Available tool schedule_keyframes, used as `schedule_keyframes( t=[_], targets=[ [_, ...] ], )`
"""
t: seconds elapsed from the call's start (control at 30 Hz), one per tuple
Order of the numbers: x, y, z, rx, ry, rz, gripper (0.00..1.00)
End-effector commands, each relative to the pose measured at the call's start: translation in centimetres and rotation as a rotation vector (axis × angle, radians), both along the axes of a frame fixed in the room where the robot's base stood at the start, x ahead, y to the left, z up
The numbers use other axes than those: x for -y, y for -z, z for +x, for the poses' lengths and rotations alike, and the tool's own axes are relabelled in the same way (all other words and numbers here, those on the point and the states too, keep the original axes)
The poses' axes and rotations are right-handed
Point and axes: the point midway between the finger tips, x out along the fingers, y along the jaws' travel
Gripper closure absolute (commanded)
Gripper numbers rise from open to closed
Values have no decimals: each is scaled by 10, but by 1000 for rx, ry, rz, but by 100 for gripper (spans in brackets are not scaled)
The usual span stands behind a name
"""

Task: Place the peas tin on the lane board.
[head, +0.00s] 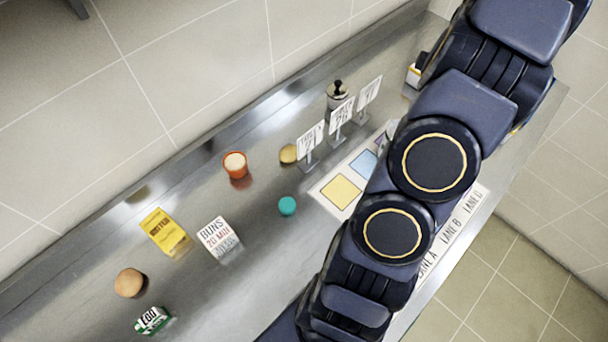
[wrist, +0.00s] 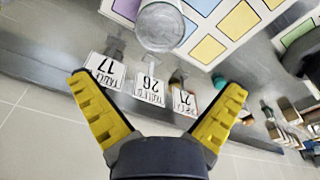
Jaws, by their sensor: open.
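The white lane board (head: 327,203) with coloured squares is partly hidden behind my arm in the head view. Its white surface and squares also show in the wrist view (wrist: 223,36). I cannot make out a tin marked peas in either view. A grey, round-topped container (wrist: 160,25) shows at the top of the wrist view, overlapping the board; its label cannot be read. My gripper (wrist: 158,88) shows its two yellow fingers spread wide, with nothing between them but the view of the table cards. The head view hides the gripper.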

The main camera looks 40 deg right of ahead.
Motion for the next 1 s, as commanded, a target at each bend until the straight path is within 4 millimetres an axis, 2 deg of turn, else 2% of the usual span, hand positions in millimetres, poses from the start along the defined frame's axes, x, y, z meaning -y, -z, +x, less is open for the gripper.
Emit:
schedule_keyframes(
  t=[0.07, 0.17, 0.27, 0.3, 0.37, 0.4, 0.5, 0.6, 0.7, 0.8, 0.9, 1.0],
  targets=[
    [-10, -7, 12, -2, -1, 3, 0],
    [-47, -24, 44, -15, 9, 24, 0],
    [-110, -50, 80, -44, 37, 44, 0],
    [-140, -60, 90, -61, 54, 53, 0],
    [-184, -73, 99, -88, 84, 60, 0],
    [-213, -81, 101, -108, 105, 63, 0],
    [-280, -97, 91, -158, 168, 54, 0],
    [-335, -106, 66, -201, 240, 30, 0],
    [-373, -109, 33, -234, 314, -2, 0],
    [-393, -109, 4, -251, 381, -34, 0],
    [-404, -107, -16, -261, 431, -54, 0],
    [-408, -106, -26, -267, 460, -63, 0]
  ],
)
